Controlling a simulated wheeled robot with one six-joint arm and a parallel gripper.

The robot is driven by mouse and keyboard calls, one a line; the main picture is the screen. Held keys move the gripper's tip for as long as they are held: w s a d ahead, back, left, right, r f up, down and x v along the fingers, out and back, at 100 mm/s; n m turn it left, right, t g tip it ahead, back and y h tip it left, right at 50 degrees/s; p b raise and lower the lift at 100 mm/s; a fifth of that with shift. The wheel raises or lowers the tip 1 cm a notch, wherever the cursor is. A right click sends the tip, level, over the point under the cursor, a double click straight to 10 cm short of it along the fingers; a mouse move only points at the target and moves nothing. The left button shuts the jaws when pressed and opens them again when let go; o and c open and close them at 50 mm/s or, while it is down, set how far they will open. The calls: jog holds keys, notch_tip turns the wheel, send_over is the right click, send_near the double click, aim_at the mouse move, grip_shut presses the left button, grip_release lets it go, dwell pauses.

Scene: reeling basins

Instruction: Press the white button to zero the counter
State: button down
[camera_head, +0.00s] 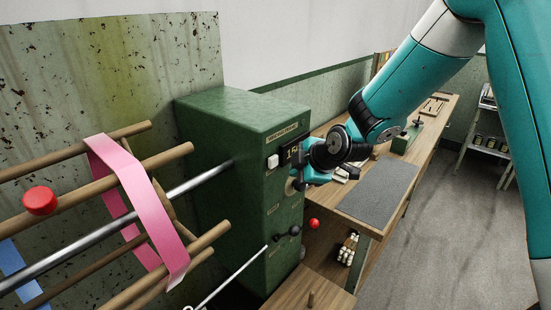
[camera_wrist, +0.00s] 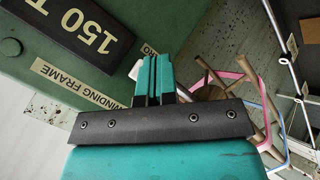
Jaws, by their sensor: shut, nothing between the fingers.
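The white button (camera_head: 273,161) is on the front of the green winding frame box (camera_head: 232,120), left of the dark counter display (camera_head: 291,152). In the wrist view the display (camera_wrist: 75,30) reads "150 T" in part, upside down. A sliver of the white button (camera_wrist: 136,69) shows there beside my fingertips, the rest hidden behind them. My gripper (camera_wrist: 154,68) is shut and empty, its teal fingers together.
A wooden reel with a pink band (camera_head: 146,207) and a red knob (camera_head: 40,201) is at the left. A black-knobbed lever (camera_head: 293,231) and red ball (camera_head: 314,224) are below my gripper. A workbench with a grey mat (camera_head: 372,193) extends right, beside open floor.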

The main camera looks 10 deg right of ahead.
aim_at(287, 165)
jog(key=shift+w+a, duration=0.8)
jog(key=shift+w, duration=0.25)
jog(key=shift+w, duration=0.1)
dwell(1.3)
jog(key=shift+w+a+b, duration=0.25)
jog(key=shift+b, duration=0.1)
jog(key=shift+w+a, duration=0.3)
jog(key=shift+w, duration=0.15)
dwell(0.6)
dwell(0.3)
jog(key=shift+s+d+b, duration=0.5)
jog(key=shift+s+d, duration=0.05)
jog(key=shift+s, duration=0.25)
jog(key=shift+s+d+b, duration=0.45)
jog(key=shift+s+d, duration=0.3)
jog(key=shift+s, duration=0.25)
jog(key=shift+s+d+b, duration=0.45)
jog(key=shift+s+d, duration=0.3)
jog(key=shift+s, duration=0.25)
